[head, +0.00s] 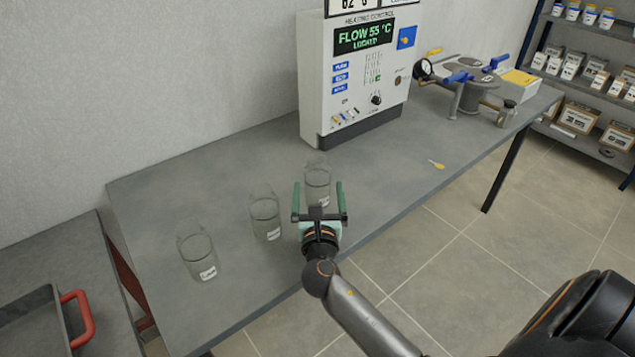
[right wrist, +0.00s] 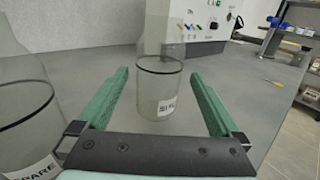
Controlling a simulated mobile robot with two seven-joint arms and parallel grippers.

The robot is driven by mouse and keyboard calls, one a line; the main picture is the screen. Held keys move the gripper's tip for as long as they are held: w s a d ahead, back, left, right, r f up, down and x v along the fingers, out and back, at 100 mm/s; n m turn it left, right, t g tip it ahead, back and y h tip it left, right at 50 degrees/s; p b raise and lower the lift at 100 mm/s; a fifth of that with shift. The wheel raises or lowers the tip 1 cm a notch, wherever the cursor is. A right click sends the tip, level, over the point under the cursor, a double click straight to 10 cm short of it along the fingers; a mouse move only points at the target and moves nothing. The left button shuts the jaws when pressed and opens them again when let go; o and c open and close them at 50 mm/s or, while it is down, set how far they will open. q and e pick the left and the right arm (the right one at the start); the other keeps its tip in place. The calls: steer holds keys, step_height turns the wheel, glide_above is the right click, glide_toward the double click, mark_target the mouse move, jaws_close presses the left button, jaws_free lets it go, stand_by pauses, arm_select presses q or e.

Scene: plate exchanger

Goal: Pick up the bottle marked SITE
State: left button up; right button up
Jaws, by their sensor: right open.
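Three clear glass bottles with white labels stand upright on the grey table. In the head view they are the left bottle (head: 197,252), the middle bottle (head: 265,215) and the right bottle (head: 317,178). My right gripper (head: 318,186) is open in front of the right bottle. In the right wrist view this bottle (right wrist: 160,88) stands ahead, between the lines of the green fingers (right wrist: 158,75); its label is too small to read surely. The middle bottle (right wrist: 22,115) is close at the left there, and its label reads SPARE. The left bottle's label is unreadable. My left gripper is out of view.
A white heating control box (head: 357,75) stands behind the bottles, its display reading FLOW 55 °C LOCKED. A metal device with blue handles (head: 472,92) and a small yellow item (head: 436,164) are farther right on the table (head: 400,185). A tray with a red handle (head: 78,318) is at lower left.

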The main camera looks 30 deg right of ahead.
steer(key=x, duration=0.6)
steer(key=shift+w+r, duration=0.25)
steer(key=shift+w, duration=0.05)
steer(key=shift+c, duration=0.2)
steer(key=c, duration=1.3)
